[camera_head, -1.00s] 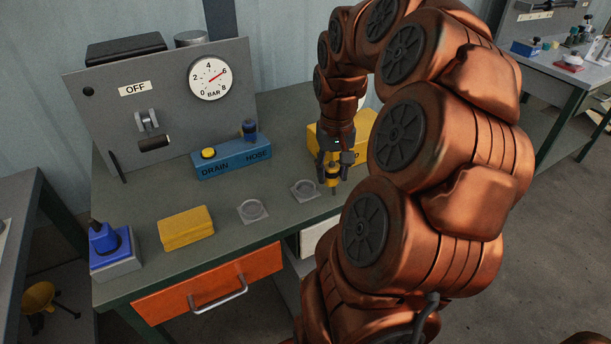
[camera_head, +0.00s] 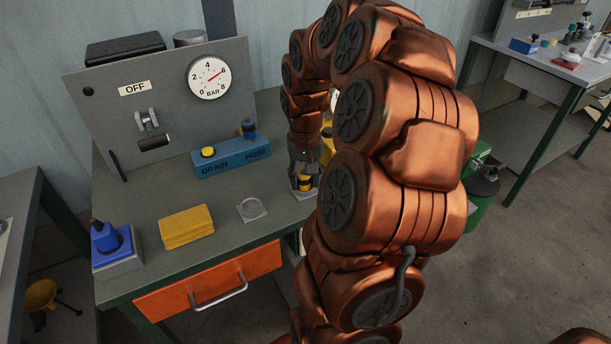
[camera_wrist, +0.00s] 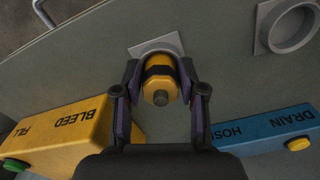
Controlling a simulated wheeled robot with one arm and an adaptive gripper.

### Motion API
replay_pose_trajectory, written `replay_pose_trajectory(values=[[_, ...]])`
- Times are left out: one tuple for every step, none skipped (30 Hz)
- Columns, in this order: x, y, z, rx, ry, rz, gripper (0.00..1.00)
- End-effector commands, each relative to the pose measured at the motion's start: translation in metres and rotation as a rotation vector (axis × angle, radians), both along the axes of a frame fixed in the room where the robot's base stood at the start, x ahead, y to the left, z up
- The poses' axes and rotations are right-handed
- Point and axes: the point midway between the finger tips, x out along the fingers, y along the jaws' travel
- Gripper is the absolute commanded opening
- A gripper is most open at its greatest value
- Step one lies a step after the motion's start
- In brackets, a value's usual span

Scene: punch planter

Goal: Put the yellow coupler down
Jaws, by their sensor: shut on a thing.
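The yellow coupler (camera_wrist: 160,79), with a dark band and a grey tip, is between the fingers of my gripper (camera_wrist: 160,88) in the wrist view. My gripper is shut on it. In the head view the coupler (camera_head: 305,183) shows low under my gripper (camera_head: 304,172), over the right-hand grey ring holder. In the wrist view that holder (camera_wrist: 142,50) shows partly behind the coupler. Whether the coupler touches the holder or sits in it, I cannot tell. A second, empty grey holder (camera_head: 252,209) stands to the left; it also shows in the wrist view (camera_wrist: 287,25).
The blue DRAIN/HOSE block (camera_head: 232,158) stands behind the holders. The yellow BLEED/FILL block (camera_wrist: 80,135) is close to my gripper. A yellow sponge-like block (camera_head: 187,227) and a blue device (camera_head: 108,240) lie left. A gauge panel (camera_head: 165,100) stands at the back.

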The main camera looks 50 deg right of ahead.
Motion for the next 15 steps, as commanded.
replay_pose_trajectory(values=[[0.0006,-0.0011,0.0007,-0.003,-0.003,0.000,0.00],[0.0006,-0.0012,0.0008,-0.003,-0.003,0.000,0.00],[0.0006,-0.0012,0.0009,-0.004,-0.003,0.000,0.44],[0.0005,-0.0013,0.0009,-0.004,-0.003,0.000,0.47],[0.0005,-0.0013,0.0009,-0.003,-0.003,0.000,0.50],[0.0005,-0.0012,0.0009,-0.003,-0.003,0.000,0.54],[0.0004,-0.0011,0.0009,-0.003,-0.003,0.000,0.57],[0.0004,-0.0011,0.0009,-0.003,-0.003,0.000,0.60],[0.0004,-0.0009,0.0010,-0.003,-0.003,0.000,0.65],[0.0004,-0.0009,0.0010,-0.003,-0.003,0.000,0.66],[0.0005,-0.0009,0.0010,-0.003,-0.002,0.000,0.66],[0.0004,-0.0008,0.0010,-0.003,-0.002,0.000,0.66],[0.0004,-0.0008,0.0010,-0.003,-0.002,0.000,0.66],[0.0004,-0.0008,0.0010,-0.003,-0.002,0.000,0.66],[0.0003,-0.0007,0.0010,-0.003,-0.002,0.000,0.66]])
